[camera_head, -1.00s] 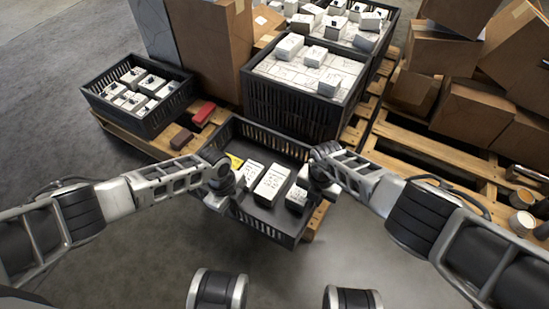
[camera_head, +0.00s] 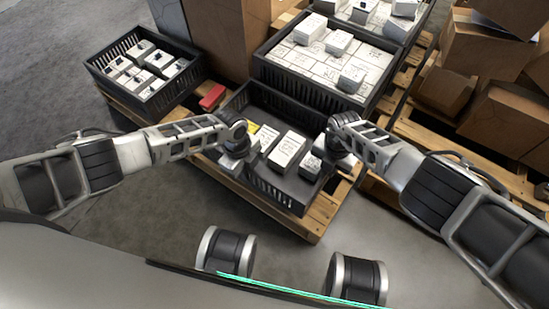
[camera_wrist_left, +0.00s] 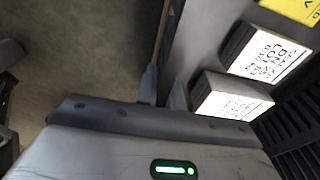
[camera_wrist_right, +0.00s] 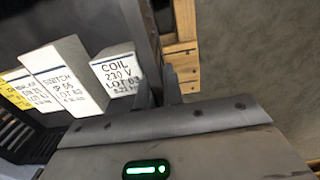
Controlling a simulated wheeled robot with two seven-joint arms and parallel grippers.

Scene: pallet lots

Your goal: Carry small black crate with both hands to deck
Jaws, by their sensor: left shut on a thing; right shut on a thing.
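The small black crate (camera_head: 270,184) is over the front end of the wooden pallet deck (camera_head: 308,222), in front of a larger loaded crate. I cannot tell whether its bottom touches the boards. It holds several white boxes (camera_head: 287,150) and one with a yellow label (camera_head: 264,137). My left gripper (camera_head: 238,150) is shut on its left wall, which also shows in the left wrist view (camera_wrist_left: 181,60). My right gripper (camera_head: 337,148) is shut on its right wall; the fingers (camera_wrist_right: 158,88) show in the right wrist view beside a COIL box (camera_wrist_right: 117,72). The arms hide parts of both walls.
A black crate of white boxes (camera_head: 126,46) stands at the back left. A red box (camera_head: 213,97) lies behind the small crate. A large full crate (camera_head: 300,86) stands directly behind. Stacked cartons (camera_head: 490,110) stand on the right. The grey floor in front is clear.

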